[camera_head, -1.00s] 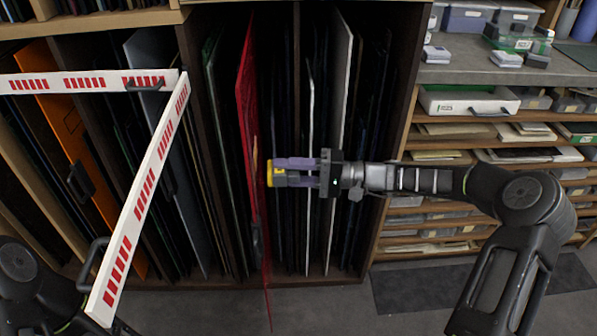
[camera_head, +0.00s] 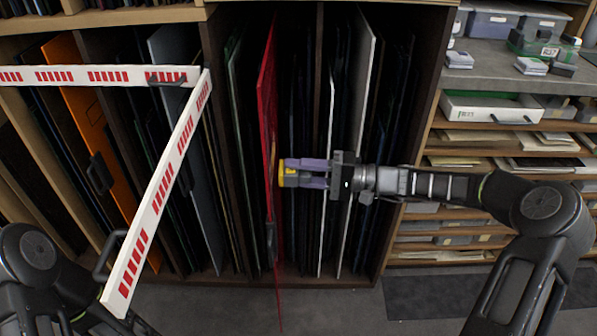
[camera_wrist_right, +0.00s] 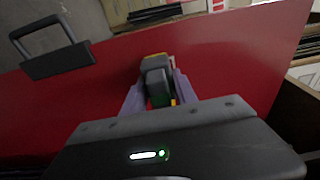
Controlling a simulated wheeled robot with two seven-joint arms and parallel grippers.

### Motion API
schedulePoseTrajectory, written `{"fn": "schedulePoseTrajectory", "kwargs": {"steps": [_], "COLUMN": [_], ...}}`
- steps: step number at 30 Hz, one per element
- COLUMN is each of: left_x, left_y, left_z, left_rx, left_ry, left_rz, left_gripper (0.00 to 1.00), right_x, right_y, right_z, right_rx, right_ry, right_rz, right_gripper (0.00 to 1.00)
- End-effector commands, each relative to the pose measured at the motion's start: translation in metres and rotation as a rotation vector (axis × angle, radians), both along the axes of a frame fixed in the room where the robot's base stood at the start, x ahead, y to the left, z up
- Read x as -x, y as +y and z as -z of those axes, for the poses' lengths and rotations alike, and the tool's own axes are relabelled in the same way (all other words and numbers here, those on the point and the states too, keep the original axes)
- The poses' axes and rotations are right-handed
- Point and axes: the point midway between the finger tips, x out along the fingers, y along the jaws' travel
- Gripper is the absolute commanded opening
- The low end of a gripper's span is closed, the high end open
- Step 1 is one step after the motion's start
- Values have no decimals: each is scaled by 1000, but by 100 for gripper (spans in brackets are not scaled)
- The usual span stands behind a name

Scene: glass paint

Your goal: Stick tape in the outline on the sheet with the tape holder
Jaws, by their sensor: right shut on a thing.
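The red sheet (camera_head: 266,100) stands nearly edge-on in a rack slot in the head view. Its face (camera_wrist_right: 100,100) fills much of the right wrist view. My right gripper (camera_head: 300,173) is shut on the tape holder (camera_head: 288,173), whose yellow end points left, close to the sheet. In the wrist view the tape holder (camera_wrist_right: 157,80) shows grey and yellow in front of the red face. I cannot tell whether it touches the sheet. No outline can be made out clearly. My left arm shows at the lower left, but its gripper is not in view.
A red-and-white striped barrier (camera_head: 160,190) crosses the left foreground. Other panels, including an orange one (camera_head: 88,120), fill the rack around the red sheet. Shelves (camera_head: 480,150) with papers and boxes stand at the right. A dark handle (camera_wrist_right: 52,45) sits by the sheet's upper left.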

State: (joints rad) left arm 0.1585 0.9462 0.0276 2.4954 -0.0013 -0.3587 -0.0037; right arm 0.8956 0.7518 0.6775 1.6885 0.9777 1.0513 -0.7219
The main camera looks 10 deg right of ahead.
Motion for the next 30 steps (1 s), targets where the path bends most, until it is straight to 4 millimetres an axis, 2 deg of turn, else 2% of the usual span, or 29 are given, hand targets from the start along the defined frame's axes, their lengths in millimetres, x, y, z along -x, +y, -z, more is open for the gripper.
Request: {"fn": "schedulePoseTrajectory", "kwargs": {"steps": [30], "left_x": [0], "left_y": [0], "left_z": [5], "left_rx": [0], "left_ry": [0], "left_rz": [0], "left_gripper": [20], "right_x": [-6], "right_y": [17], "right_z": [0], "right_rx": [-1], "right_ry": [-1], "right_rz": [-1], "right_gripper": [0]}}
